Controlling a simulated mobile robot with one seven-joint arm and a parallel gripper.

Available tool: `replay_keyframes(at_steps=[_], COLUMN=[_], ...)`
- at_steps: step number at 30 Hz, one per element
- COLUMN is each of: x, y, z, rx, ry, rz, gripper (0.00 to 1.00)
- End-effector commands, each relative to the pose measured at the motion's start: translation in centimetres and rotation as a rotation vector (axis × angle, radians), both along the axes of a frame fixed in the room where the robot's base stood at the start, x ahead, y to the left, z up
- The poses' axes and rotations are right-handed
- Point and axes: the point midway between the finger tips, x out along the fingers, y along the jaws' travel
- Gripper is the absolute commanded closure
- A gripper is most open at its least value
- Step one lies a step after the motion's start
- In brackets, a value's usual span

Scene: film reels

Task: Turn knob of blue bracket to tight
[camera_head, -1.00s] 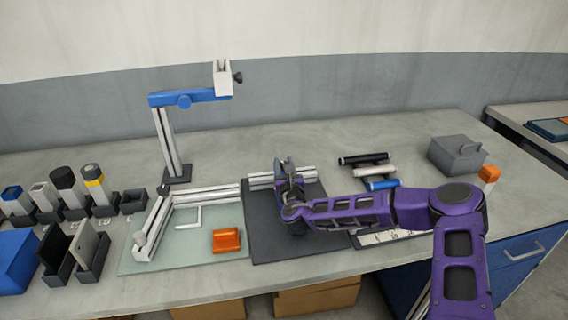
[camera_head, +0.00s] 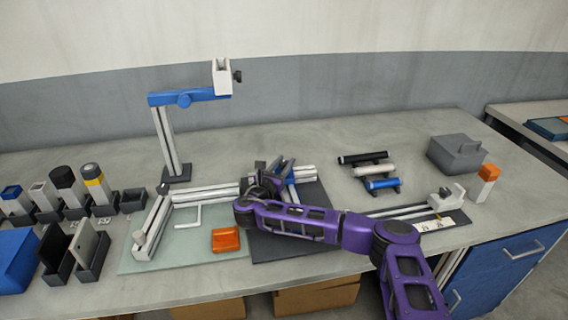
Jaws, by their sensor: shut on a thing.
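My gripper (camera_head: 277,174) is low over the rail on the dark mat in the middle of the bench. A blue piece, seemingly the blue bracket (camera_head: 290,177), shows just at its right side, by the silver rail (camera_head: 304,171). My gripper appears shut on part of this bracket. The wrist hides the fingertips and the bracket's knob, so the knob's position cannot be told.
An orange block (camera_head: 226,239) and rails lie on the pale plate (camera_head: 190,256) left of my gripper. Several cylinders (camera_head: 374,170) lie right of it. A grey box (camera_head: 456,153) stands at the right. Holders (camera_head: 75,192) crowd the left side.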

Motion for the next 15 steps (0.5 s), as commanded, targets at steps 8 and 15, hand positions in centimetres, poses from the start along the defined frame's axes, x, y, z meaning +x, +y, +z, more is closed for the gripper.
replay_keyframes(at_steps=[8,15], x=[0.03,0.05], y=[0.02,0.00], z=[0.16,0.20], rx=[0.001,0.000], ry=[-0.004,-0.004], rz=[-0.062,-0.068], gripper=[1.00,1.00])
